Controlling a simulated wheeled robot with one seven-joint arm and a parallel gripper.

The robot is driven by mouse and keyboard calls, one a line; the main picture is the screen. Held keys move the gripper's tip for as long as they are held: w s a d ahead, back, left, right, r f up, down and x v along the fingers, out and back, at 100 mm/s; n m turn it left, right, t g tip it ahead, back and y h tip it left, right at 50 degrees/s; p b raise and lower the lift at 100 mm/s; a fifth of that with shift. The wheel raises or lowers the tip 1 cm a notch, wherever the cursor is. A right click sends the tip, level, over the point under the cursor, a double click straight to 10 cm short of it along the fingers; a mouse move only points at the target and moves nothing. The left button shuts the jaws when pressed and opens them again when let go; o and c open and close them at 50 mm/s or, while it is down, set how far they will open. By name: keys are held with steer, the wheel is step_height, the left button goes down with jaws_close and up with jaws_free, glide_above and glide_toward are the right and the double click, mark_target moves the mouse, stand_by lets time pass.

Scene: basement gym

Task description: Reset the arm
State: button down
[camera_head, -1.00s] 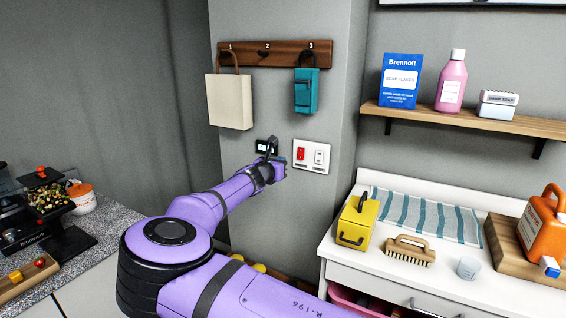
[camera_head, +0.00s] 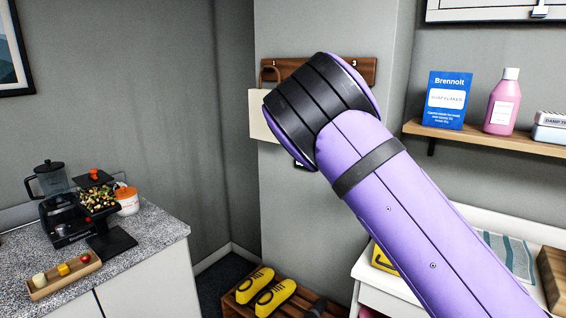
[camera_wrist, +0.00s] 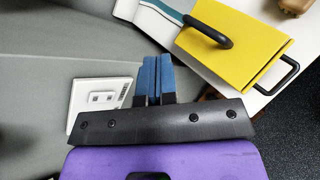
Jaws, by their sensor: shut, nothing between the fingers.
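My gripper (camera_wrist: 152,78) shows in the wrist view with its two blue fingers together and nothing between them. It points toward the wall and cabinet area, with a white switch plate (camera_wrist: 100,98) to its left and a yellow box with dark handles (camera_wrist: 235,45) to its right. In the head view my purple arm is bent, its dark elbow joint raised in front of the hook rail. The gripper is hidden there.
The hook rail (camera_head: 283,68) and cream bag (camera_head: 259,122) are partly covered by my arm. A shelf (camera_head: 480,139) holds a blue soap box (camera_head: 447,100) and pink bottle (camera_head: 502,102). Yellow shoes (camera_head: 275,297) sit on a low slatted rack. The left counter (camera_head: 165,232) holds several items.

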steer(key=s+d+r+m+g+y, duration=0.1)
steer(key=s+d+r+m+y, duration=0.15)
steer(key=s, duration=0.25)
steer(key=s+d+r+m+g+y, duration=0.1)
steer(key=s+r+m+y, duration=0.1)
steer(key=s+m, duration=0.3)
steer(key=s+d+r+m+g+y, duration=0.1)
steer(key=s+d+r+m+y, duration=0.1)
steer(key=s, duration=0.4)
steer(key=s+a+r+m+y, duration=0.1)
steer(key=s+a+r+m, duration=0.1)
steer(key=s, duration=0.8)
steer(key=s+a+r+m+t+y, duration=0.1)
steer(key=s+r, duration=0.4)
steer(key=s, duration=0.5)
steer(key=s+a+r+m+t+y, duration=0.1)
steer(key=s+a+r+m, duration=0.2)
steer(key=s, duration=0.7)
steer(key=shift+s+a+r+m, duration=0.3)
steer(key=shift+a+r+m, duration=0.1)
steer(key=shift+r+m, duration=0.2)
